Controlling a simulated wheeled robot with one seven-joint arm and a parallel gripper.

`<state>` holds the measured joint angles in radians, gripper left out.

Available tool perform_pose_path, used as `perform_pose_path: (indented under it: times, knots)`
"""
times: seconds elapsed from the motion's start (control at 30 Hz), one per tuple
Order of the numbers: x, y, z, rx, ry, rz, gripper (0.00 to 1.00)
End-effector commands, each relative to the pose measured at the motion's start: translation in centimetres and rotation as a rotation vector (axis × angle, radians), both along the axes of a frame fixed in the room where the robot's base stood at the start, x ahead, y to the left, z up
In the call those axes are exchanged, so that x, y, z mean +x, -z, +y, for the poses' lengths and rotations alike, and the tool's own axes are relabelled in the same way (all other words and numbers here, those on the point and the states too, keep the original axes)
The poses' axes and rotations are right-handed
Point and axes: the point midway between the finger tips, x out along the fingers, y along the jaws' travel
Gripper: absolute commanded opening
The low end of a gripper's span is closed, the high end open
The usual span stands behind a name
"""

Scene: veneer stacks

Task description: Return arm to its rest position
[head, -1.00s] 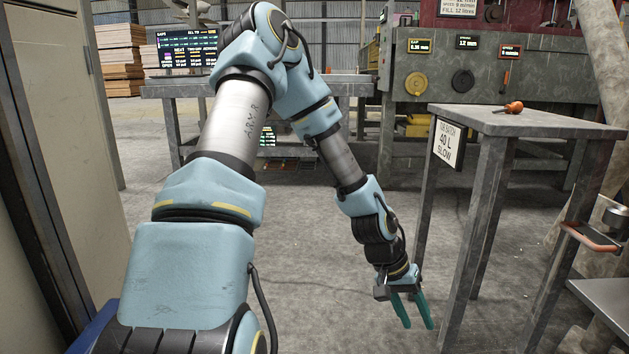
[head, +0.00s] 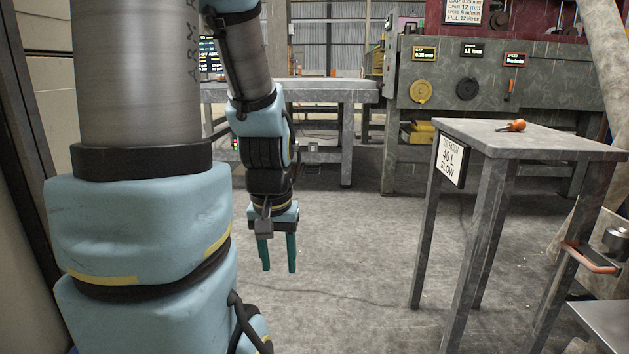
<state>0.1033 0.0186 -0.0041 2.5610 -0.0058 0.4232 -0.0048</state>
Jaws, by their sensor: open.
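My gripper (head: 279,268) hangs from my arm left of the middle of the head view, with its two green fingers pointing down. The fingers are apart and nothing is between them. It is over bare concrete floor, clear of the furniture. My light blue and grey arm fills the left side of the view, and its upper part runs out of the top of the picture.
A grey metal table (head: 540,140) with an orange-handled tool (head: 517,125) on top stands at the right. A sign (head: 451,155) hangs on its left side. A grey machine (head: 480,75) and a bench (head: 330,90) stand behind. A tall cabinet edge is at far left.

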Motion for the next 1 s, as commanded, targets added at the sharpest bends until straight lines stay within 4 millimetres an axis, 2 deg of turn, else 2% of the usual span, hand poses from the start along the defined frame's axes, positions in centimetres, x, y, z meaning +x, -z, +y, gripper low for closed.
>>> perform_pose_path:
  times: [0.03,0.17,1.0]
  knots:
    - [0.0,-2.1,0.0,0.000,0.000,0.000,0.47]
    - [0.0,-5.2,0.0,0.000,0.001,0.000,0.47]
    - [0.0,-30.7,-0.1,0.000,0.002,0.000,0.47]
